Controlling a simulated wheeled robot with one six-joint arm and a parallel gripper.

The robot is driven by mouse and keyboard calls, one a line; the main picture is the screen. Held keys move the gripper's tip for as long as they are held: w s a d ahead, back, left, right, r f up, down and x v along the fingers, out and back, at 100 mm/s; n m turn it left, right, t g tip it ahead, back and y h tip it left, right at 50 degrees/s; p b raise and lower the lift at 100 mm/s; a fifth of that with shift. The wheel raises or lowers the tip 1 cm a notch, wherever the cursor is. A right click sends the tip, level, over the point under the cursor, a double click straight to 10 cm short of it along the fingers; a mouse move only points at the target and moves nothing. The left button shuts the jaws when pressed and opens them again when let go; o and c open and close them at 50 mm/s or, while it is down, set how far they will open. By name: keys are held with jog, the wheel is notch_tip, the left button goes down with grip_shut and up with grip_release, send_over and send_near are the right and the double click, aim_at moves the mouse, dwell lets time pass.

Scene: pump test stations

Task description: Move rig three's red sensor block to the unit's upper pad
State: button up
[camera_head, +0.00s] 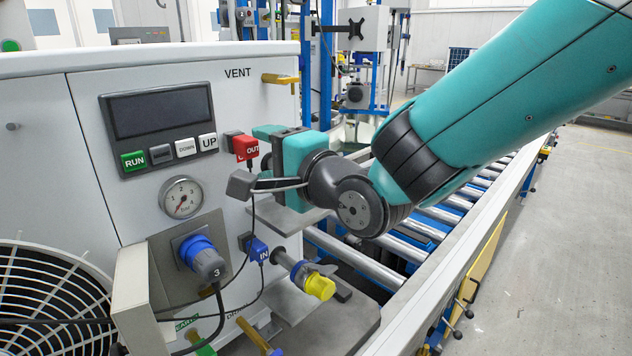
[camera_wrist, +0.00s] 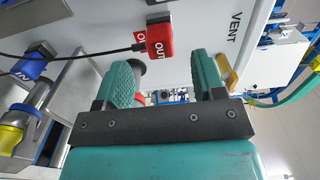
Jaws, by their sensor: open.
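The red sensor block (camera_head: 245,148), marked OUT, is at the front panel of the white unit (camera_head: 100,220), right of the UP button. A cable hangs from it. In the wrist view the block (camera_wrist: 161,40) is beside a small dark grey pad (camera_wrist: 158,19); I cannot tell whether they touch. My gripper (camera_head: 264,145) is just right of the block, close to the panel. In the wrist view my gripper (camera_wrist: 165,72) has its two teal fingers apart with nothing between them. The block lies beyond the fingertips, outside the jaws. The number 3 is on a grey-and-blue plug.
A blue block (camera_head: 257,250) marked IN is lower on the panel, beside a pipe with a yellow end (camera_head: 318,286). A yellow VENT handle (camera_head: 280,79) sticks out above my gripper. A roller conveyor (camera_head: 430,215) runs at the right. Loose cables hang in front of the panel.

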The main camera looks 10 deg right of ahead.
jog(key=b+v, duration=0.7)
jog(key=v, duration=0.4)
jog(key=shift+w, duration=0.1)
jog(key=s+d+f+n+g+h+p, duration=0.2)
jog(key=s+n+g+h+p, duration=0.1)
jog(key=s+n+g+p, duration=0.2)
jog(key=s+d+f+n+g+h+p, duration=0.2)
jog(key=s+n+g+p, duration=0.3)
jog(key=s+n+g, duration=0.4)
jog(key=d+f+n+g, duration=0.1)
jog(key=n, duration=0.3)
jog(key=shift+s+d+f+h+p, duration=0.15)
jog(key=shift+d+f+h+p, duration=0.15)
jog(key=shift+h, duration=0.1)
